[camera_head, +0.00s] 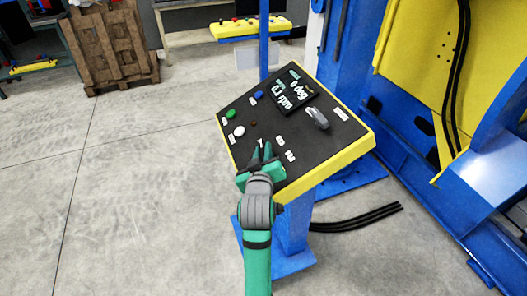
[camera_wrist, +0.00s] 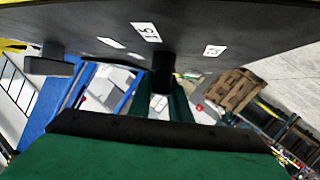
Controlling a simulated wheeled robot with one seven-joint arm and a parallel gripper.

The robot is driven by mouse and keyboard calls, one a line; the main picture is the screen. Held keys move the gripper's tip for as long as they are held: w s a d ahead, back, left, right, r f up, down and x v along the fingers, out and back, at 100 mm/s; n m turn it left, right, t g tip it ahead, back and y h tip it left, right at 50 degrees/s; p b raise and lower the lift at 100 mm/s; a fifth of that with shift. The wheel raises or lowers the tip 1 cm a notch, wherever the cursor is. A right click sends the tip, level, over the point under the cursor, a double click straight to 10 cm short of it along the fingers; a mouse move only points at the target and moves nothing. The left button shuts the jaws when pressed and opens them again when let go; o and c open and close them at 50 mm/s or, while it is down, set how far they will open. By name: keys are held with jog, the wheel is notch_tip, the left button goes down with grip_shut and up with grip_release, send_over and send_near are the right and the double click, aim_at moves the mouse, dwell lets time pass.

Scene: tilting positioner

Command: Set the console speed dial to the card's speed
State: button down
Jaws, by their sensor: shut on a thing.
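The console (camera_head: 237,103) has a tilted black panel with a yellow edge on a blue post. My gripper (camera_head: 263,152) is over the panel's near left part, its green fingers reaching down to the surface. In the wrist view the fingers (camera_wrist: 163,98) are shut on a short dark knob, the speed dial (camera_wrist: 163,68), which stands out from the panel. White labels surround it; the middle label (camera_wrist: 146,32) seems to read 1.5. The dial's pointer cannot be made out, and the gripper hides the dial in the head view. I cannot make out a speed card.
The panel also carries a green button (camera_head: 230,114), a white button (camera_head: 239,131), a blue button (camera_head: 258,95), a display (camera_head: 293,92) and a grey handle (camera_head: 317,118). The large blue and yellow machine (camera_head: 425,60) stands right. Black cables (camera_head: 357,218) lie on the floor. Left floor is clear.

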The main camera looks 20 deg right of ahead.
jog(key=m+g+h, duration=0.1)
jog(key=m+h, duration=0.2)
jog(key=m+g+h, duration=0.1)
jog(key=m+h, duration=0.3)
jog(key=shift+w+a+g+h, duration=0.15)
jog(key=shift+a+g+h, duration=0.05)
jog(key=shift+g+h, duration=0.1)
jog(key=m+g+h, duration=0.2)
jog(key=m+g, duration=0.1)
jog(key=m, duration=0.1)
jog(key=m+g+h, duration=0.3)
jog(key=m+g, duration=0.9)
jog(key=shift+w+d+g, duration=0.1)
jog(key=shift+g, duration=0.2)
jog(key=shift+f+m+g+y, duration=0.1)
jog(key=shift+m+g+y, duration=0.55)
jog(key=shift+m+g, duration=0.65)
jog(key=shift+f+m+g+y, duration=0.1)
jog(key=shift+m+g+y, duration=0.55)
jog(key=shift+m+g, duration=0.6)
jog(key=shift+d+m+g+y, duration=0.1)
jog(key=shift+m+g+y, duration=0.75)
jog(key=shift+m, duration=0.3)
jog(key=c, duration=1.8)
grip_release()
jog(key=shift+o, duration=0.8)
jog(key=shift+r, duration=0.15)
